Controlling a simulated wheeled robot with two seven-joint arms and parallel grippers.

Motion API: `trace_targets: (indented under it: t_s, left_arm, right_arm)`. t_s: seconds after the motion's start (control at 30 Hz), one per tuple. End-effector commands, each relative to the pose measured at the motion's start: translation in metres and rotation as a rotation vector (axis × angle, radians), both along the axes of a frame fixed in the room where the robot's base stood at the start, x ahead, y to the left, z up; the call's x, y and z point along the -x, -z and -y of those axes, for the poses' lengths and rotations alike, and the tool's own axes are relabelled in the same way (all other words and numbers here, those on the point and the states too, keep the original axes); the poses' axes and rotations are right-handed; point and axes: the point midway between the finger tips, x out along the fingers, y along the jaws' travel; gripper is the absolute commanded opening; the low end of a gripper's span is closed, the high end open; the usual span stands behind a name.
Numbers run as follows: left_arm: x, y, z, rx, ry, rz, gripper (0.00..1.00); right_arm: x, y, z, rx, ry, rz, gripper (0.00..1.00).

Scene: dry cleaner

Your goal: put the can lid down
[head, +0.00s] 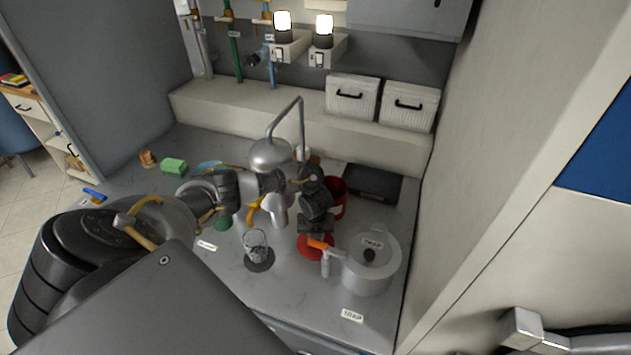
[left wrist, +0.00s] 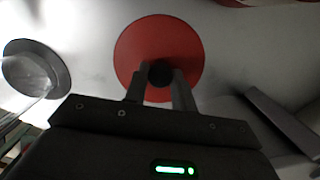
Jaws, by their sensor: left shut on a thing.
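The can lid (head: 304,250) is a flat red disc over the grey counter. In the left wrist view the lid (left wrist: 160,37) has a black knob (left wrist: 160,73) at its middle. My left gripper (head: 317,227) is shut on that knob, with one finger on each side; its fingers (left wrist: 160,88) point at the disc. I cannot tell whether the lid touches the counter. The red can (head: 338,197) stands behind my gripper, partly hidden by it. My right gripper is not in view.
A lidded grey pot (head: 372,272) with an orange-levered spigot stands close to the right of the lid. A clear vessel on a dark round base (head: 259,264) stands to its left. A black flat box (head: 372,184) lies behind. Counter in front of the lid is bare.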

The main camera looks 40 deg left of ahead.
Motion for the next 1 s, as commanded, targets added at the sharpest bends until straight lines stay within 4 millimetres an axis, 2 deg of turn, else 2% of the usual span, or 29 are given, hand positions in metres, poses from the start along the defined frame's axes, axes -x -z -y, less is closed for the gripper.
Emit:
trace_targets:
  t_s: [0.03,0.2,0.47,0.6,0.67,0.87,1.0]
  left_arm:
    - [0.000,0.002,0.000,0.000,0.000,0.000,0.27]
    - [0.000,0.001,0.000,0.000,0.000,0.000,0.48]
    - [0.000,0.000,0.000,0.000,0.000,0.000,0.48]
    - [0.000,-0.009,0.001,0.001,-0.001,0.002,0.48]
    - [0.000,-0.018,0.002,0.003,0.001,0.003,0.48]
    - [0.004,-0.063,0.005,0.001,0.004,0.005,0.48]
    - [0.006,-0.095,0.006,-0.002,0.004,0.003,0.48]
  right_arm:
    - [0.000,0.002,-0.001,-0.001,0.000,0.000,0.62]
    - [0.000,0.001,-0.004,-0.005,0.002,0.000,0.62]
    - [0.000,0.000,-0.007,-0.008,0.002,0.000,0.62]
    - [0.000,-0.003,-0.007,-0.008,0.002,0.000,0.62]
    - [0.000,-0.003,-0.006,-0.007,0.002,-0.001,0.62]
    - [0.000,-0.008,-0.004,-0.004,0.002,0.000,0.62]
    - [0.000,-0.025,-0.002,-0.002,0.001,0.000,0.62]
